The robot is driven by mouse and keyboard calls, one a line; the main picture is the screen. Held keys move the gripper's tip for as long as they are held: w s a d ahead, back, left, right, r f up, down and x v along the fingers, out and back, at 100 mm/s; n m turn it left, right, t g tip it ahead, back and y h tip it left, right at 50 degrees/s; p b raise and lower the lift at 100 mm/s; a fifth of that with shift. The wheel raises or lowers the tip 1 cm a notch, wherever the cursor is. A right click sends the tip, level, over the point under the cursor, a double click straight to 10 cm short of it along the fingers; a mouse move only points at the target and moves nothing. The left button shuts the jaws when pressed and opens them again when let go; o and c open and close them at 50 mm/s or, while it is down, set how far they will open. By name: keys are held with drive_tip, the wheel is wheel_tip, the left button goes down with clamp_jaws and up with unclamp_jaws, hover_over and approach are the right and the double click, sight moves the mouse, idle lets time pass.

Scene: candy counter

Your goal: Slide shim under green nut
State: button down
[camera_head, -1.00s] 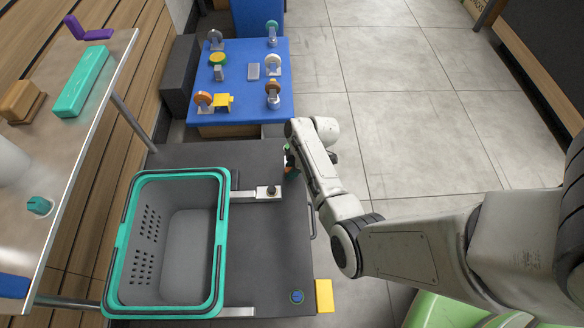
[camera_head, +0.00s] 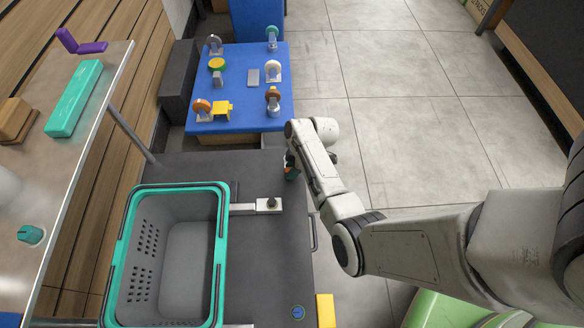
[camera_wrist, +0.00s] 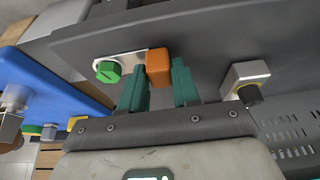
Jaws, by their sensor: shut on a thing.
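The green nut (camera_wrist: 108,71) sits on a light metal plate at the dark table's edge in the wrist view. An orange block, which looks to be the shim (camera_wrist: 158,67), is between the two dark green fingers of my gripper (camera_wrist: 159,86). My gripper is shut on it. The block is just right of the nut and close to it; I cannot tell whether they touch. In the head view my gripper (camera_head: 291,167) is over the right part of the dark table, largely hidden by my arm. The nut cannot be made out there.
A grey basket with a green rim (camera_head: 225,210) stands on the dark table (camera_head: 265,255). A metal bracket with a black knob (camera_head: 269,204) is beside it. A blue table (camera_head: 238,118) with several small parts stands beyond. A metal counter (camera_head: 70,165) is at left.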

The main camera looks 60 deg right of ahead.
drive_tip(key=shift+d, duration=0.1)
drive_tip(key=c, duration=0.9)
unclamp_jaws()
drive_tip(key=p+v, duration=0.5)
drive_tip(key=v, duration=0.5)
drive_tip(key=shift+s+r+p, duration=0.15)
drive_tip(key=shift+r+p, duration=0.15)
drive_tip(key=shift+r, duration=0.05)
